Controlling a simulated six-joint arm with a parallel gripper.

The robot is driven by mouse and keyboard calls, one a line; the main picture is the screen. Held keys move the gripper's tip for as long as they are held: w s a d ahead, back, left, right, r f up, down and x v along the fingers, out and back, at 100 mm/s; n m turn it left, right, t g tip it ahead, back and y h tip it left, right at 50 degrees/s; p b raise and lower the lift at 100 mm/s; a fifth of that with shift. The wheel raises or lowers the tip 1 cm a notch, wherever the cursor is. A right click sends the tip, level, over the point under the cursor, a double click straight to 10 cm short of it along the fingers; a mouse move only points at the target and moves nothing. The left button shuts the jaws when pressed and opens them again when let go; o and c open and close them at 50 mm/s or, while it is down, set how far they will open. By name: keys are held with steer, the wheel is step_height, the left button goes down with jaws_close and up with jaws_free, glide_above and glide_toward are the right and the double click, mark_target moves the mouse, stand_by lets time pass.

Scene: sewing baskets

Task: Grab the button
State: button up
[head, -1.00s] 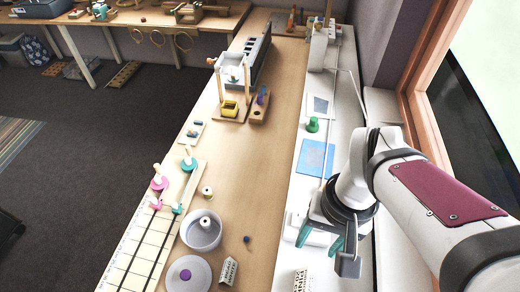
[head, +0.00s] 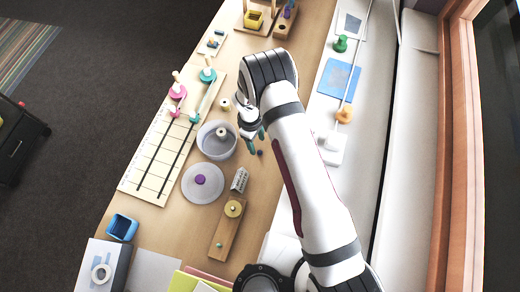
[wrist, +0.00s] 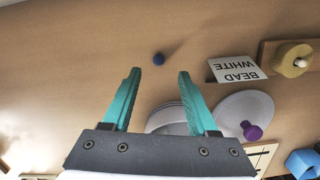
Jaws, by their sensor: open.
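A small dark blue round piece (head: 260,152), the likeliest button, lies on the bare wooden table; it is too small to tell its exact form. In the wrist view the blue piece (wrist: 159,58) shows just beyond my fingertips, between their lines. My gripper (head: 256,139) hangs above the table close to this piece, beside the white bowl. In the wrist view my gripper (wrist: 160,73) has its teal fingers wide apart with nothing between them.
The white round bowl (head: 203,148) and its pale lid with a purple knob (head: 201,180) stand left of the piece. Pink and teal spools (head: 208,75) stand farther back.

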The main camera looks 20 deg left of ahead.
mark_target(260, 152)
steer(key=f, duration=0.5)
steer(key=shift+d+f, duration=0.2)
steer(key=shift+d, duration=0.2)
jaws_close()
